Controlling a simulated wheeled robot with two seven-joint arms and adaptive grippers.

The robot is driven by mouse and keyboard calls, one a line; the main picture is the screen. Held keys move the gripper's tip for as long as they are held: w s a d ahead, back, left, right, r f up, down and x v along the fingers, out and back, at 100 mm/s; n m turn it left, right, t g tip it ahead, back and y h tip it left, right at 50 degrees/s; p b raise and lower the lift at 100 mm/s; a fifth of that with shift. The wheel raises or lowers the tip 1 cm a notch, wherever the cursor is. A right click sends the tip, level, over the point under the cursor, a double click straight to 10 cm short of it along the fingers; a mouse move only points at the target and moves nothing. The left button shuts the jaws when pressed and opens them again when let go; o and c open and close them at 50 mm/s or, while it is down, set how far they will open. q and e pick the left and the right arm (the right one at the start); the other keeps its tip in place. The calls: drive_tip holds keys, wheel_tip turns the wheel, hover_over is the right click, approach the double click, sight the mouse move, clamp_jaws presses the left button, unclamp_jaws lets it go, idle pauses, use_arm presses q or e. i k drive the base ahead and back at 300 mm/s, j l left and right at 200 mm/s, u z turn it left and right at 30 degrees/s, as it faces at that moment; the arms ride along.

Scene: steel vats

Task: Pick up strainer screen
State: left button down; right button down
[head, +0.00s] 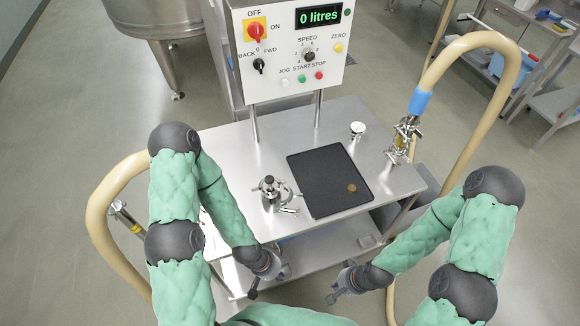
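A small round brownish disc (351,188) lies flat on the right part of a black mat (318,166) on the steel table; it may be the strainer screen, but it is too small to tell. My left gripper (270,282) is in front of the table, low in the view, with its fingers apart and nothing between them. My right gripper (336,282) is to its right, also in front of the table's near edge, with fingers apart and empty. Both are well away from the disc.
A steel fitting with clamp arms (271,193) stands left of the mat. A small white-topped round part (357,130) sits behind it. A hose fitting (404,138) stands at the table's right, with a thick beige hose (494,112). A control panel (289,50) reading "0 litres" rises behind.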

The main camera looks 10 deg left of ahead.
sight(269, 187)
drive_tip(key=l+u, duration=0.35)
drive_tip(key=i+l+u, duration=0.1)
drive_tip(key=l+u, duration=0.65)
drive_tip(key=u, duration=0.35)
drive_tip(key=l+u, duration=0.1)
drive_tip(key=u, duration=0.3)
drive_tip(key=k+l+u, duration=0.1)
drive_tip(key=u, duration=0.35)
drive_tip(key=k+u, duration=0.1)
drive_tip(key=u, duration=0.3)
drive_tip(key=l, duration=0.1)
drive_tip(key=i, duration=0.4)
